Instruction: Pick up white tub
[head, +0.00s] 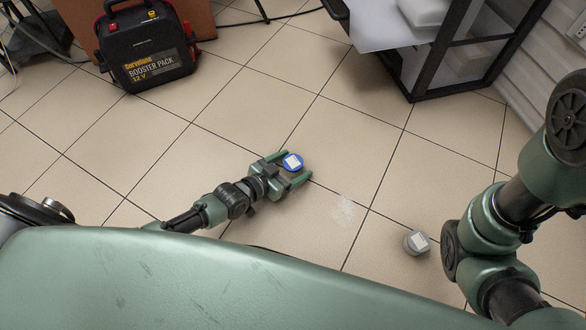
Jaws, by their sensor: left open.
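My left gripper (296,165) is low over the tiled floor near the middle of the head view. Its two fingers are open. A small light grey round tub (416,243) with a white label stands on the floor to the right, apart from the gripper. My right arm comes in at the right, but its gripper is not in view.
A black booster pack (146,50) stands at the upper left, before a brown box (195,14). A black-framed rack (425,75) with white items stands at the upper right, near the ribbed wall (508,88).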

